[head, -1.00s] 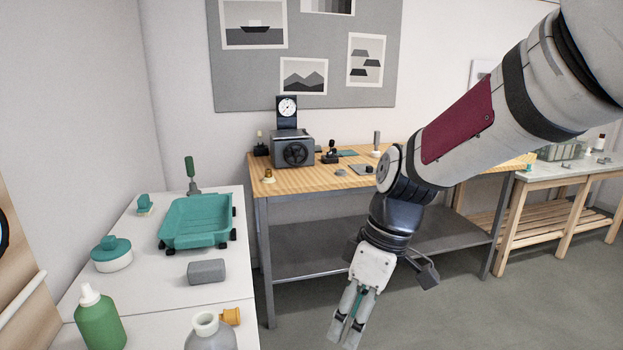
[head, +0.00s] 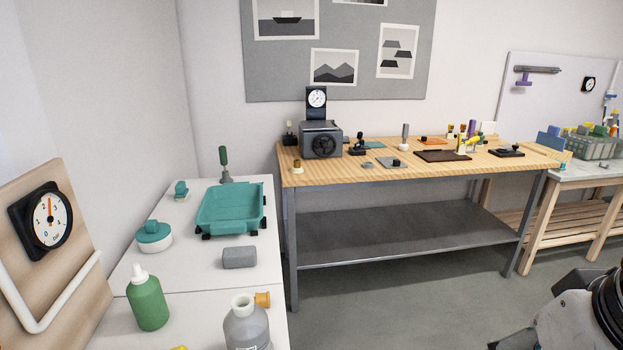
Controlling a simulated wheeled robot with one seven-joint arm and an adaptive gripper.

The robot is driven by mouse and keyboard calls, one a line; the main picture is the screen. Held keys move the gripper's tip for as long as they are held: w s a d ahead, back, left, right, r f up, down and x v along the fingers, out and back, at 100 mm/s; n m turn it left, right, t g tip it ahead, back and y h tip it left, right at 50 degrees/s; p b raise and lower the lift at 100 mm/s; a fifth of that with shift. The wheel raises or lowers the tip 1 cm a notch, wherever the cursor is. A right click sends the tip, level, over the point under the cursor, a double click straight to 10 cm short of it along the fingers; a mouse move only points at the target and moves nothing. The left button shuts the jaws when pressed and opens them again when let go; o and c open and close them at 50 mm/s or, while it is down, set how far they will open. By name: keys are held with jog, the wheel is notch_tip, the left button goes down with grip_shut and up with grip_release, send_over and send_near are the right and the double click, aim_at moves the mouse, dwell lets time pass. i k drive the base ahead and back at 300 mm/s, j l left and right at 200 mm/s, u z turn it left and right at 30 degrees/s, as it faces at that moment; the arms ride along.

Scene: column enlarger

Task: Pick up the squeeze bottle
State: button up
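The squeeze bottle (head: 147,302) appears to be the green bottle with a white pointed cap. It stands upright near the front left of the white counter (head: 199,293), with nothing touching it. Only part of my arm shows at the lower right corner, far to the right of the bottle. My gripper's fingers are outside the picture, so their state is hidden.
A grey bottle (head: 246,327) with an orange stopper stands right of the green bottle. A gauge panel (head: 60,275) stands at left. Floor right of the counter is clear.

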aim_at(147, 302)
jog(key=u, duration=1.3)
jog(key=z, duration=0.35)
